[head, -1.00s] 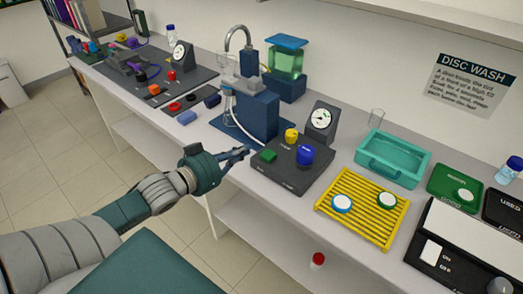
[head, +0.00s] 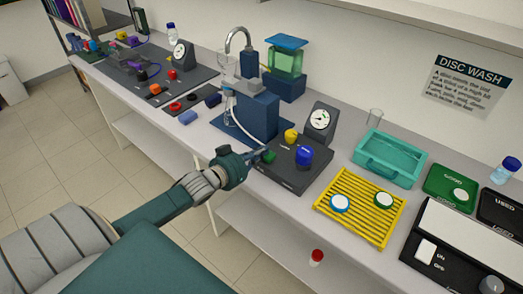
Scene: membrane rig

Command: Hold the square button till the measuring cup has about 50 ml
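The green square button (head: 269,156) sits on the near left part of a dark control box (head: 297,173), beside a yellow knob (head: 291,136) and a blue knob (head: 304,156). My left gripper (head: 260,156) is at the button's left side, with its fingertips at or very near it. I cannot tell whether they press it, or whether the fingers are open or shut. A clear vessel (head: 229,102) is on the blue stand (head: 258,115) left of the box. My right gripper is not in view.
A dial gauge (head: 320,122) stands behind the box. Right of it are a teal tray (head: 418,180) and a yellow rack (head: 350,218) with two round lidded pieces. A curved tap (head: 238,32) rises behind the stand. The bench front edge runs below my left wrist.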

